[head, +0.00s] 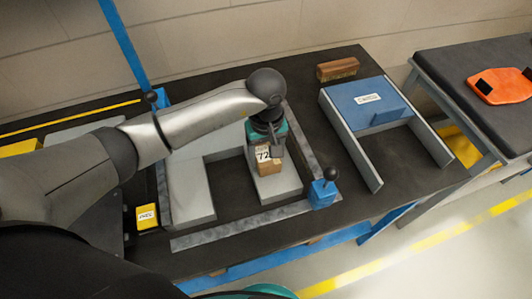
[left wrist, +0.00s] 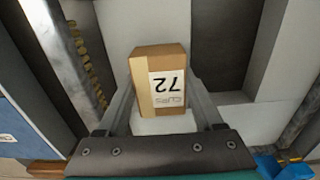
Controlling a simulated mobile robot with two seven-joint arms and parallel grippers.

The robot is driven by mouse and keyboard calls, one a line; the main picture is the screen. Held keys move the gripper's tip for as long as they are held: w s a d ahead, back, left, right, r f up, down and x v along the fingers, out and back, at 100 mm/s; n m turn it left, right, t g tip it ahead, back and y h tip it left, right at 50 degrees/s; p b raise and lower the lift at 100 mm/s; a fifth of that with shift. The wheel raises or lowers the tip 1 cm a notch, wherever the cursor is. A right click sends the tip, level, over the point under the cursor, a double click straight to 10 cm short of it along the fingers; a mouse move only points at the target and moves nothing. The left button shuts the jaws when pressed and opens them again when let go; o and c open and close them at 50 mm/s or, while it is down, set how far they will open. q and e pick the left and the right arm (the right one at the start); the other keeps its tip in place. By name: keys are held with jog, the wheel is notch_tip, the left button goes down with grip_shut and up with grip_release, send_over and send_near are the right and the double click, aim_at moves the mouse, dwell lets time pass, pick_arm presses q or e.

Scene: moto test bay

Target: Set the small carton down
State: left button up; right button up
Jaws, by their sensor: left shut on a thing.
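The small carton (head: 268,165) is a brown box with a white label reading 72. My left gripper (head: 266,146) is shut on it, pointing down, over the right arm of a grey U-shaped block (head: 190,192) on the dark table. In the left wrist view the carton (left wrist: 147,84) sits between the two fingers (left wrist: 158,100), with a pale grey surface below it. I cannot tell whether its bottom touches that surface. My right gripper is not in view.
A metal frame (head: 240,227) with a blue corner block and black knob (head: 323,190) edges the grey block. A blue-topped fixture with grey walls (head: 362,104) and a brown block (head: 338,68) stand right. A yellow labelled box (head: 146,216) is left.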

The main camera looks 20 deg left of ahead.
aim_at(266, 153)
pick_arm(q)
jog(key=o, duration=1)
jog(key=shift+f, duration=0.2)
jog(key=o, duration=0.5)
jog(key=shift+r, duration=0.1)
notch_tip(266, 153, up, 12)
jog(key=shift+r, duration=0.15)
